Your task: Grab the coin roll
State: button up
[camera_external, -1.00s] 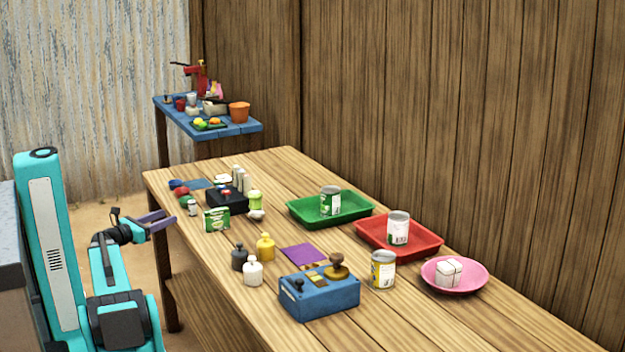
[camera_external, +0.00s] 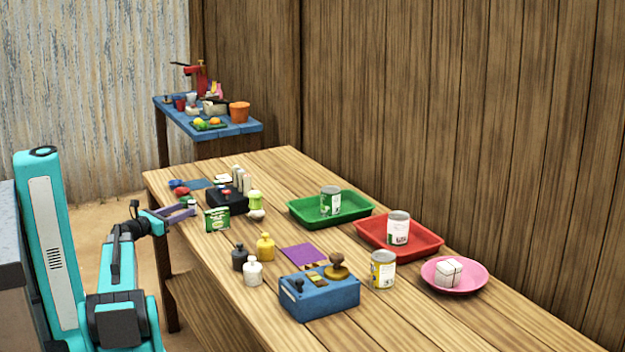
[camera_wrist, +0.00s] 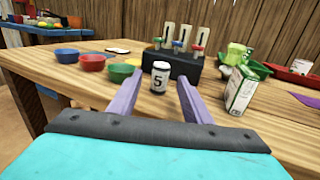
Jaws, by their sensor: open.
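In the external view the roll is mostly hidden by the fingers.
A black box with levers (camera_wrist: 178,65) stands behind the roll. Blue (camera_wrist: 67,56), red (camera_wrist: 92,62) and green (camera_wrist: 120,73) bowls are to the left. A green and white carton (camera_wrist: 242,90) stands close by the right finger.

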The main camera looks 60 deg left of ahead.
aim_at(189, 205)
jog(key=shift+r+x, duration=0.2)
jog(key=shift+x, duration=2.35)
grip_shut()
jog(key=shift+r, duration=0.15)
